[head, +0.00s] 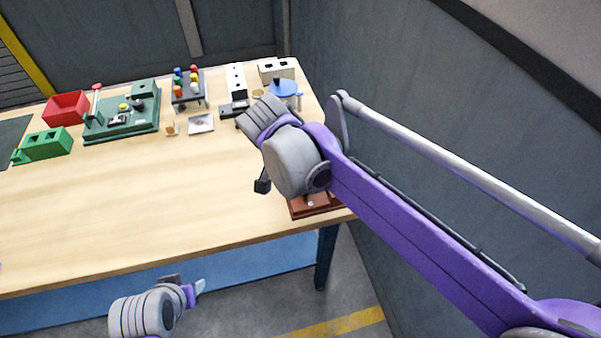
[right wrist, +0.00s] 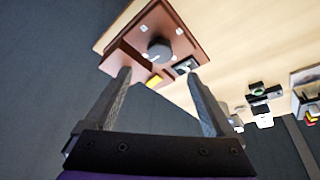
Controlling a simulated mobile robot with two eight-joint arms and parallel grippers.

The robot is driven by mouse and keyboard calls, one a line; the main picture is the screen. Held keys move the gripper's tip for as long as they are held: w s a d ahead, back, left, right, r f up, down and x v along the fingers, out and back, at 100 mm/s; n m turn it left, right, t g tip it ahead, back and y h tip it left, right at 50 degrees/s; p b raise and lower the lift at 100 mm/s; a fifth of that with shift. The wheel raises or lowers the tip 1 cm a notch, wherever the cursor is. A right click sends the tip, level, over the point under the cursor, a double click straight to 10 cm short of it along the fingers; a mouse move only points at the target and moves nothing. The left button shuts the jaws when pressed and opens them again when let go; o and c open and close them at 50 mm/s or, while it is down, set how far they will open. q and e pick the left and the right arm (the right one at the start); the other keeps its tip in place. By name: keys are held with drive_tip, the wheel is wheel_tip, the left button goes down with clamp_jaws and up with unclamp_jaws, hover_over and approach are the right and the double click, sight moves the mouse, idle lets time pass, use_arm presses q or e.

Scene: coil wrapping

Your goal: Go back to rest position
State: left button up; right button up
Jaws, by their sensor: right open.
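My right arm reaches in from the right over the table. Its gripper (right wrist: 158,95) is open, with bare space between the fingers in the right wrist view. In the head view only a dark part of this gripper (head: 262,186) shows below the wrist. A red-brown fixture (head: 318,207) with a dark round knob (right wrist: 159,50) lies beyond the fingertips, apart from them as far as I can tell. My arm partly hides it in the head view. My left gripper (head: 188,287) is low at the front, below the table edge; its jaw opening is unclear.
The wooden table (head: 120,215) is clear in the middle and front. Along its back stand a red bin (head: 66,108), a green block (head: 46,146), a green fixture (head: 130,127), a rack with coloured tops (head: 187,90) and a white block (head: 276,70). A grey wall (head: 400,90) rises close at right.

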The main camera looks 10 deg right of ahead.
drive_tip(key=shift+s+a+r, duration=0.1)
drive_tip(key=shift+s+r, duration=0.05)
drive_tip(key=shift+r, duration=0.25)
drive_tip(key=s+d+f+n+t+y, duration=0.1)
drive_tip(key=s+d+f+n, duration=0.3)
drive_tip(key=s+f, duration=0.2)
drive_tip(key=s+d+f+n+t+y, duration=0.1)
drive_tip(key=s+d+f+n, duration=0.3)
drive_tip(key=s, duration=0.6)
wheel_tip(320, 180, down, 2)
drive_tip(key=shift+s+n+y, duration=0.4)
drive_tip(key=shift+y, duration=0.2)
